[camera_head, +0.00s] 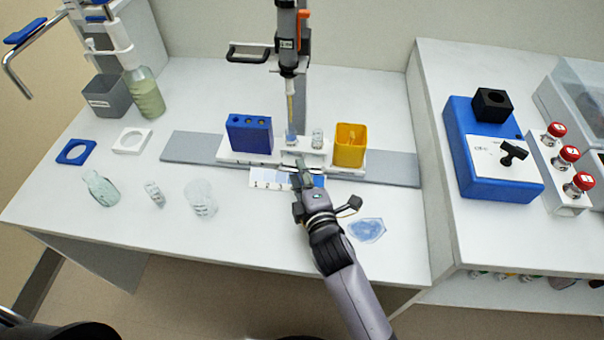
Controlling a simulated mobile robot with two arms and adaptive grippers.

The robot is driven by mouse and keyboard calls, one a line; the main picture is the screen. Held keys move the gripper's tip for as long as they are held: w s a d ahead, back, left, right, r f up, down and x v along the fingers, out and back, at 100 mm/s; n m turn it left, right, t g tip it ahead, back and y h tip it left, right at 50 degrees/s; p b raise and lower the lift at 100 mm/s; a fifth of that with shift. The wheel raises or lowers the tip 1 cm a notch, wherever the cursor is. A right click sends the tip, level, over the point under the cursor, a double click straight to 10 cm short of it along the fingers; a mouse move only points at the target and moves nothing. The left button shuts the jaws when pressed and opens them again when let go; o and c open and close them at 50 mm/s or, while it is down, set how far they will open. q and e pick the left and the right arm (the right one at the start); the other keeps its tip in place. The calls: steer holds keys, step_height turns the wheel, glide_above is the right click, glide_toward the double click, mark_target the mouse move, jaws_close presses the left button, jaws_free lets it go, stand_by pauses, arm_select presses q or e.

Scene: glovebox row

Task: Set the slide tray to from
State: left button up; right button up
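The slide tray (233,156) is a white carriage on a long grey rail (190,148). It carries a blue block with holes (249,134), a small clear vial (317,139) and a yellow cup (350,145). A pipette-like device (288,45) hangs above it, its tip down at the tray's middle. A marked white-and-blue scale strip (265,179) lies along the tray's front edge. My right gripper (301,172) is at the tray's front, over the strip, and hides part of both. I cannot tell whether it touches the tray or how its fingers stand. My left gripper is out of view.
Glass bottles (102,188) and small vessels stand at front left, with blue (75,151) and white holders behind. A blue crumpled-looking piece (367,230) lies right of my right arm.

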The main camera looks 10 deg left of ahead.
steer(key=shift+f, duration=0.1)
steer(key=shift+s+d, duration=0.1)
steer(key=shift+s, duration=0.05)
steer(key=v, duration=0.7)
steer(key=shift+s+d, duration=0.1)
steer(key=shift+s, duration=0.25)
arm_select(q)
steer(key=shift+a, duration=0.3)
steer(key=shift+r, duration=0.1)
arm_select(e)
steer(key=shift+r, duration=0.3)
